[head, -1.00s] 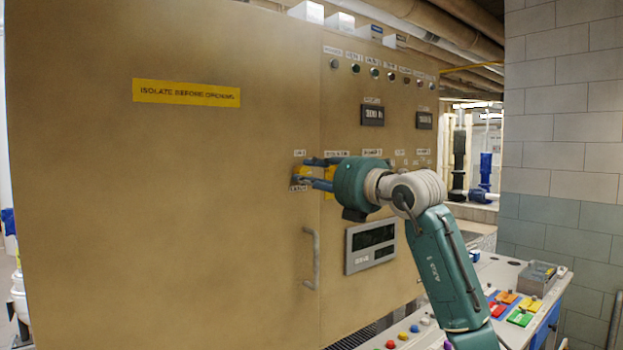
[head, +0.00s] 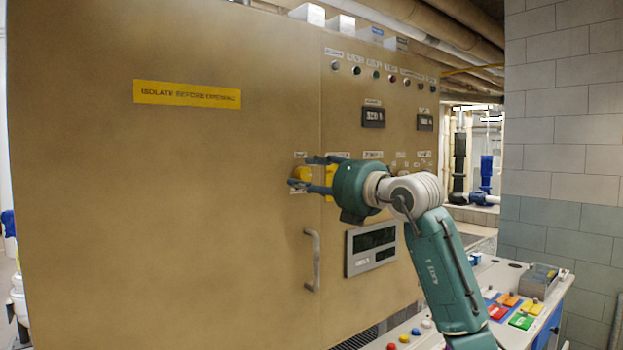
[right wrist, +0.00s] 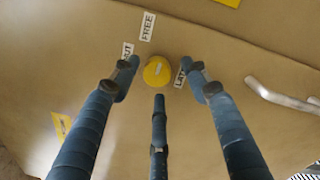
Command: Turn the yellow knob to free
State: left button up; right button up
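The yellow knob (head: 302,174) is on the front of the tan cabinet, close to the door seam. In the right wrist view it shows as a round yellow cap (right wrist: 157,72) with a pale mark on it. A FREE label (right wrist: 146,26) is above it; other labels sit at its left and right, partly hidden by fingers. My right gripper (head: 304,172) has its blue fingers spread around the knob. In the right wrist view the gripper (right wrist: 160,78) shows three fingers with gaps between them and the knob; contact cannot be seen. My left gripper is not in view.
A grey door handle (head: 313,260) is just below the knob. Another yellow part (head: 331,178) sits right of it, partly behind my gripper. A display panel (head: 371,248) is lower right. A console with coloured buttons (head: 520,312) stands at the right.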

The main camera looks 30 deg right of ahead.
jog(key=s, duration=1.2)
jog(key=shift+d+f, duration=0.2)
jog(key=shift+d, duration=0.25)
